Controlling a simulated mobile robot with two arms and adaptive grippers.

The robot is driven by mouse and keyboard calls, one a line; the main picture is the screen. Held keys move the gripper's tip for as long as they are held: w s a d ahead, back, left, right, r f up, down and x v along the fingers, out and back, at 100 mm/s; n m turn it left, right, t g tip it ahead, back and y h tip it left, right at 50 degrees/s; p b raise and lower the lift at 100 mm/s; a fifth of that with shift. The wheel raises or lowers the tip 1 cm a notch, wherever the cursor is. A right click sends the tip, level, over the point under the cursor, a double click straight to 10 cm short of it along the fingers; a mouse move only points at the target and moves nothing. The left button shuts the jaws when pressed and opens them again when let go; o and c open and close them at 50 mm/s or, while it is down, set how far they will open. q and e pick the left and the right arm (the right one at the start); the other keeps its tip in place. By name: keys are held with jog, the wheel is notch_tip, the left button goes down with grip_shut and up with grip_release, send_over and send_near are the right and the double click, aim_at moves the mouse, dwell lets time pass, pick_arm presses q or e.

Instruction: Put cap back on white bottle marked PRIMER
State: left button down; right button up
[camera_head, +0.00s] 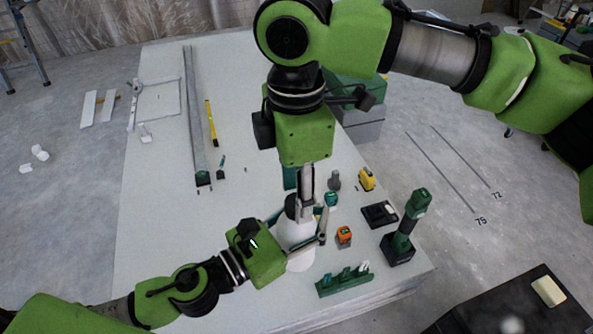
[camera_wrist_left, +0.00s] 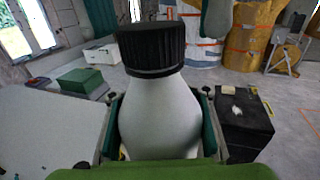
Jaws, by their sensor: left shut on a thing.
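The white bottle (camera_head: 299,234) stands upright on the table; it fills the middle of the left wrist view (camera_wrist_left: 160,120). No lettering is readable on it. A black ribbed cap (camera_wrist_left: 152,47) sits on its neck, and its dark top shows in the head view (camera_head: 292,207). I cannot tell whether it is screwed tight. My left gripper (camera_head: 310,236) is shut around the bottle's body, a finger on each side. My right gripper (camera_head: 299,190) points down over the cap; its fingers look spread apart, with the cap below and apart from them in the left wrist view.
To the right are an orange tool (camera_head: 344,236), a yellow tool (camera_head: 367,178), a dark tray (camera_head: 380,214) and a tall green tool (camera_head: 405,228). A green rack (camera_head: 345,281) lies in front. The table's left part (camera_head: 160,200) is mostly clear.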

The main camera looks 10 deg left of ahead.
jog(key=shift+f, duration=0.65)
jog(key=c, duration=1.1)
jog(key=shift+c, duration=0.2)
jog(key=o, duration=1.3)
jog(key=shift+r, duration=0.15)
notch_tip(320, 180, up, 12)
jog(key=shift+f, duration=0.2)
